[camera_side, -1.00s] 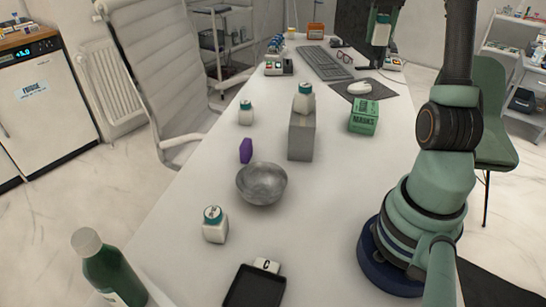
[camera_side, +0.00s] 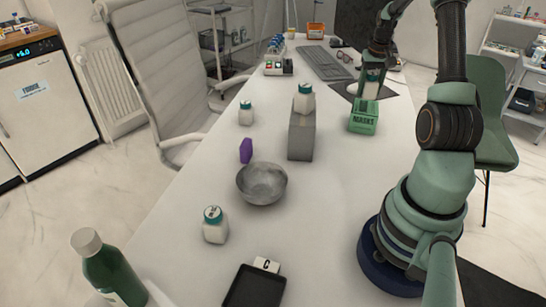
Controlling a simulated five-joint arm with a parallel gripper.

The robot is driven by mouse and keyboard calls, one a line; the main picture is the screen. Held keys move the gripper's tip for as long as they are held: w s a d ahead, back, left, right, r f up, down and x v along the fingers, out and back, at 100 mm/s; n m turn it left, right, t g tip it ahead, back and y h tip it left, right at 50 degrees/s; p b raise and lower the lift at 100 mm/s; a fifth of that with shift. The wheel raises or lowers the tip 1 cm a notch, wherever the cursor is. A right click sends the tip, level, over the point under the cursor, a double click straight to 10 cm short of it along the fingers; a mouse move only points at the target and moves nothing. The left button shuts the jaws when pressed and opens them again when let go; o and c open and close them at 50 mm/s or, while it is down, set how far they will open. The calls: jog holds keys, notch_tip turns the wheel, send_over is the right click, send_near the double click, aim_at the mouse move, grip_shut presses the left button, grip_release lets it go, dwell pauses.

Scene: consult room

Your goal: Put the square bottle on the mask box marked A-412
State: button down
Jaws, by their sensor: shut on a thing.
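The green mask box (camera_side: 363,118) stands on the white desk right of centre. Its front reads MASKS; I cannot read A-412 on it. My gripper (camera_side: 372,80) points down directly above and behind the box in this view. It is shut on a small pale bottle (camera_side: 370,91), mostly covered by the jaws, which I take for the square bottle. Its lower end is close to the box top; I cannot tell whether they touch.
A white, teal-capped bottle (camera_side: 304,98) stands on a grey block (camera_side: 301,138). Other such bottles (camera_side: 246,113) (camera_side: 215,226), a purple piece (camera_side: 246,150), a metal bowl (camera_side: 262,183), a black tray (camera_side: 254,288) and a green bottle (camera_side: 108,270) are on the desk. A keyboard (camera_side: 325,63) lies behind.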

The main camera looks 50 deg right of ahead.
aim_at(367, 97)
jog(key=shift+f, duration=1.5)
jog(key=shift+f, duration=0.1)
jog(key=shift+c, duration=1.1)
grip_release()
